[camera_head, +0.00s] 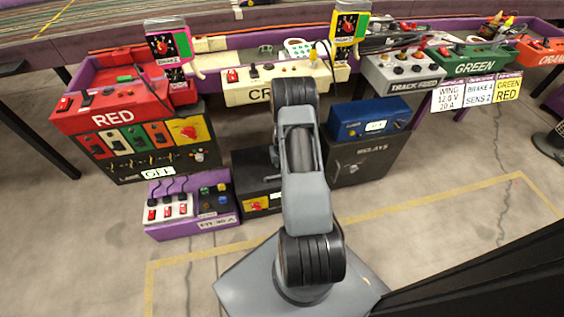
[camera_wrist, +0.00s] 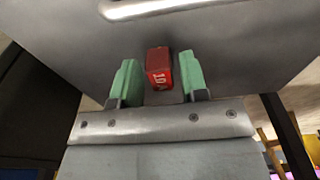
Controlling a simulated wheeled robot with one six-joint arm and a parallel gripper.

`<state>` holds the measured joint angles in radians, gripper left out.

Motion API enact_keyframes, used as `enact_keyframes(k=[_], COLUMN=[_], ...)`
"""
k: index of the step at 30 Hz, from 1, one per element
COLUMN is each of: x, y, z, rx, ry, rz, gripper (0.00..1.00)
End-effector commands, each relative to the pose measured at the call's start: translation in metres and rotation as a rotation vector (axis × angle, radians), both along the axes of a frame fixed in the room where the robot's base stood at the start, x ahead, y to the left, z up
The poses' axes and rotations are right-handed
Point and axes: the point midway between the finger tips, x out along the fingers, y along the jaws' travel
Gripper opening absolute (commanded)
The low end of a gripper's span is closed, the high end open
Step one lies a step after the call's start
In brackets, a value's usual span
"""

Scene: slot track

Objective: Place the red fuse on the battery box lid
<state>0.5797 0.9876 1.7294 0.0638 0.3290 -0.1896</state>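The red fuse (camera_wrist: 158,68), a small block with a white marking like "10", sits between the two green fingers of my gripper (camera_wrist: 158,80) in the wrist view. In the head view my arm hides the gripper and the fuse. A low dark box (camera_head: 253,178) with a yellow label, possibly the battery box, stands on the floor left of my arm. My arm partly covers it, and its label is not readable.
A purple tray (camera_head: 190,222) with switches and fuses stands left of the dark box. The RELAYS box (camera_head: 370,158) with a blue case (camera_head: 369,120) on it stands right. The RED station (camera_head: 125,110) is at left.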

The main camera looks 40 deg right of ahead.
Motion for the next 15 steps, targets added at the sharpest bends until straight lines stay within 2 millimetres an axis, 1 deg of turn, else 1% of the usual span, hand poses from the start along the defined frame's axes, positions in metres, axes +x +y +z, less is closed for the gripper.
enact_keyframes(k=[1,2,10,13,15], x=[0.0,0.0,0.0,0.0,-0.001], y=[0.0,0.0,0.0,0.0,0.0], z=[0.0,0.0,0.003,0.014,0.025], rx=[0.0,0.0,0.0,-0.001,-0.001], ry=[0.0,0.0,0.0,-0.002,-0.002], rz=[0.0,0.0,0.0,0.0,0.0], gripper=[0.45,0.48,0.48,0.48,0.48])
